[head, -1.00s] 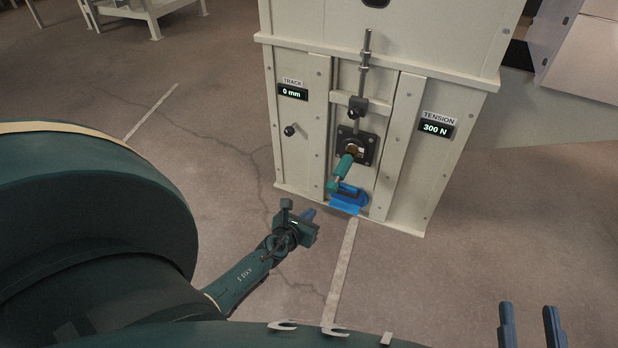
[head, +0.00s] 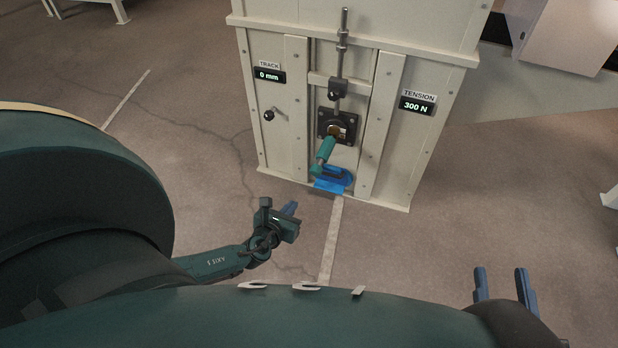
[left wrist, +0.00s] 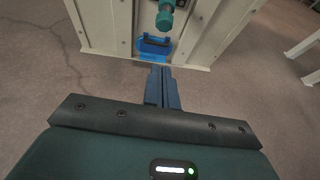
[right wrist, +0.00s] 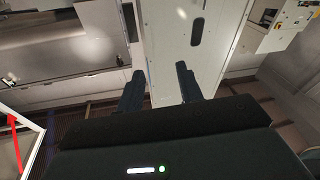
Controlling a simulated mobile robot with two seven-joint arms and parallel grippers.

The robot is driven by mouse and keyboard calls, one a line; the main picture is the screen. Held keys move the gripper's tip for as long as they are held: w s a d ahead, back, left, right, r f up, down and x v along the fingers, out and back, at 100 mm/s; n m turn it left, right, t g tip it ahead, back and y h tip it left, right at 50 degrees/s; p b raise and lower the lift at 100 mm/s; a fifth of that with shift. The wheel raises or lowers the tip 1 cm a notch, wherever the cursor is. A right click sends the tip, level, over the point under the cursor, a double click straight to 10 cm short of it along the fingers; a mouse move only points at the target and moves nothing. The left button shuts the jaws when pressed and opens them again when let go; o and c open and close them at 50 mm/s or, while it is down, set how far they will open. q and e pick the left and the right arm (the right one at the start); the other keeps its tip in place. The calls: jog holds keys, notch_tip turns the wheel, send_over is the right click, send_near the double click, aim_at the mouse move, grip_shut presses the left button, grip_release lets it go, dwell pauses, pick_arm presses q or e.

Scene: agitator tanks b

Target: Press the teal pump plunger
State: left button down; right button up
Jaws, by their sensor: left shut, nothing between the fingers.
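The teal pump plunger (head: 325,150) sticks out from a dark square flange (head: 337,127) low on the front of a cream cabinet. It also shows at the top of the left wrist view (left wrist: 165,17). My left gripper (head: 290,209) is shut and empty, below and left of the plunger in the head view and apart from it. In the left wrist view its closed blue fingers (left wrist: 160,72) point at the cabinet, below the plunger. My right gripper (head: 501,272) is open and empty at the lower right, far from the plunger; its spread fingers show in the right wrist view (right wrist: 160,85).
A blue tray (head: 333,178) sits under the plunger at the cabinet's foot. The cream cabinet (head: 270,150) has a TRACK display reading 0 mm, a TENSION display reading 300 N, and a small black knob (head: 269,115). Floor around the left gripper is clear.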

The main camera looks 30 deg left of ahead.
pick_arm(q)
jog(key=shift+w, duration=0.1)
jog(key=b, duration=0.6)
send_near(314, 175)
notch_tip(314, 175, down, 4)
jog(key=w, duration=0.2)
jog(key=shift+w+a+r, duration=0.15)
jog(key=shift+w+r, duration=0.15)
jog(key=shift+w, duration=0.3)
jog(key=shift+w+a+r, duration=0.15)
jog(key=shift+w+r, duration=0.1)
jog(key=shift+w, duration=0.4)
jog(key=shift+w+a+r, duration=0.15)
jog(key=shift+w+r, duration=0.15)
jog(key=shift+w, duration=0.3)
pick_arm(e)
jog(key=shift+w+a+r+m+t+y, duration=0.25)
jog(key=shift+a+r+t+y, duration=0.2)
jog(key=shift+y, duration=0.35)
